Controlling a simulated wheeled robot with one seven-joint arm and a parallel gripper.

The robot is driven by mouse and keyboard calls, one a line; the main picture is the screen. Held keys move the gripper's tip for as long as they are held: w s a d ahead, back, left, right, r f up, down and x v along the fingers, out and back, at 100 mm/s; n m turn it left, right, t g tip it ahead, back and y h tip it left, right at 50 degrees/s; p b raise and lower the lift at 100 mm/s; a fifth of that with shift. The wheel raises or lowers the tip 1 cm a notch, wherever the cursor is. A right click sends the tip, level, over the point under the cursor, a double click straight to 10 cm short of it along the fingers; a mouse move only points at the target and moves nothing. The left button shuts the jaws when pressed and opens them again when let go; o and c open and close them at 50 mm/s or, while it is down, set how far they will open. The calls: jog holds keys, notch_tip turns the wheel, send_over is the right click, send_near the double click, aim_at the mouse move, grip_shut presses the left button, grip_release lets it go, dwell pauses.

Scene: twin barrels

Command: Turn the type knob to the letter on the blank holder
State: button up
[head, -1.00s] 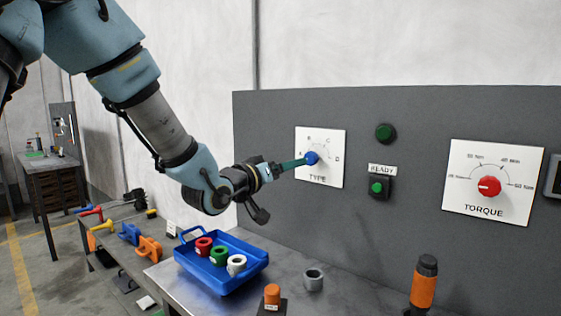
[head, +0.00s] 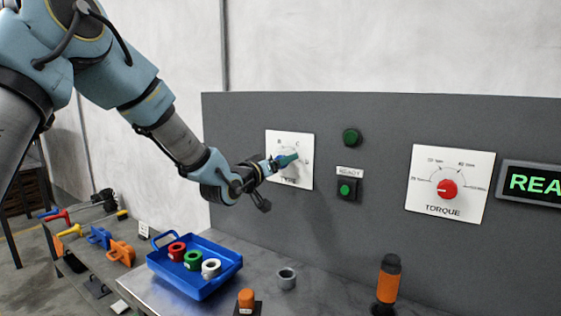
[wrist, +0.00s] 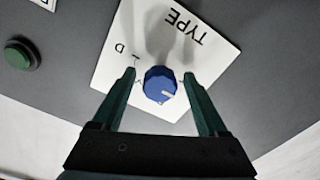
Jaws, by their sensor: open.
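The blue type knob (wrist: 160,82) sits on a white plate (wrist: 207,62) marked TYPE, with the letter D readable in the wrist view. A pale mark on the knob points to the lower right there. My gripper (wrist: 160,78) is open, with one green finger on each side of the knob; I cannot tell whether they touch it. In the head view, my gripper (head: 289,160) covers most of the knob, while B and C show on the plate (head: 305,142). The blank holder (head: 246,300) is at the bottom, with an orange cylinder on a dark base; its letter is unreadable.
A green button (head: 345,189) under a READY label and a green lamp (head: 352,137) are right of the plate. A red torque knob (head: 447,189) and a lit display (head: 530,184) are farther right. A blue tray (head: 225,277) with coloured rings stands below.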

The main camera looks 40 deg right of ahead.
jog(key=shift+c, duration=0.3)
grip_shut()
dwell(0.3)
jog(key=shift+f+b, duration=0.1)
jog(key=shift+b, duration=0.3)
